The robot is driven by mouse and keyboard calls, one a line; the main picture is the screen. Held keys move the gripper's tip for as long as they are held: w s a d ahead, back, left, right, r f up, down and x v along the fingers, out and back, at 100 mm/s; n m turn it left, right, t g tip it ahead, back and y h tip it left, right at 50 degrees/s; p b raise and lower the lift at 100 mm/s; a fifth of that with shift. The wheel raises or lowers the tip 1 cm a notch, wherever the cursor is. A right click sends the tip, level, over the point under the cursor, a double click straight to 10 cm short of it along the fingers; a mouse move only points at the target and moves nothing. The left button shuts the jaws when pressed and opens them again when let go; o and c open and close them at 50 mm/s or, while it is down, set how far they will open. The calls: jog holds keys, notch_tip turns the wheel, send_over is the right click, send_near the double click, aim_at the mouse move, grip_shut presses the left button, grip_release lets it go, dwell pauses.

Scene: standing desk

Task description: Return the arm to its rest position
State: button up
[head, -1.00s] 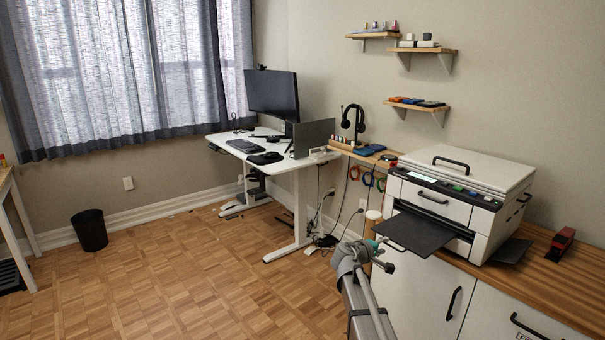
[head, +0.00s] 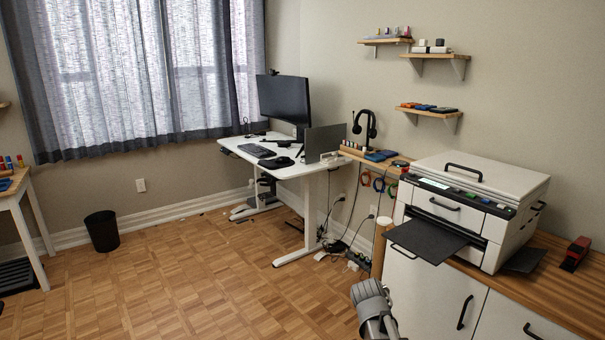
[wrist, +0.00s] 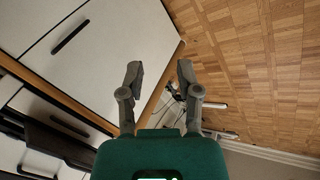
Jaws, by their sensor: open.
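My gripper (wrist: 160,75) shows in the wrist view with its two grey fingers spread apart and nothing between them. Its green body fills the bottom of that view. White cabinet doors lie to its left and the parquet floor to its right. In the head view part of my arm shows at the bottom, in front of the white cabinet (head: 432,291); my gripper cannot be made out there.
A printer (head: 465,210) with its dark tray (head: 428,239) sticking out stands on the wooden counter. A white standing desk (head: 300,170) with a monitor is at the back. A black bin (head: 102,232) stands at left. The floor (head: 200,285) is mostly clear.

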jog(key=s+a+f+m+g+y, duration=0.1)
jog(key=s+a+y, duration=0.15)
jog(key=s, duration=0.25)
jog(key=s+a+f+g+y, duration=0.1)
jog(key=s+a+g+y, duration=0.1)
jog(key=s+a, duration=0.3)
notch_tip(320, 180, up, 23)
jog(key=d+p, duration=0.2)
jog(key=p, duration=2.1)
jog(key=shift+s, duration=0.2)
dwell(0.4)
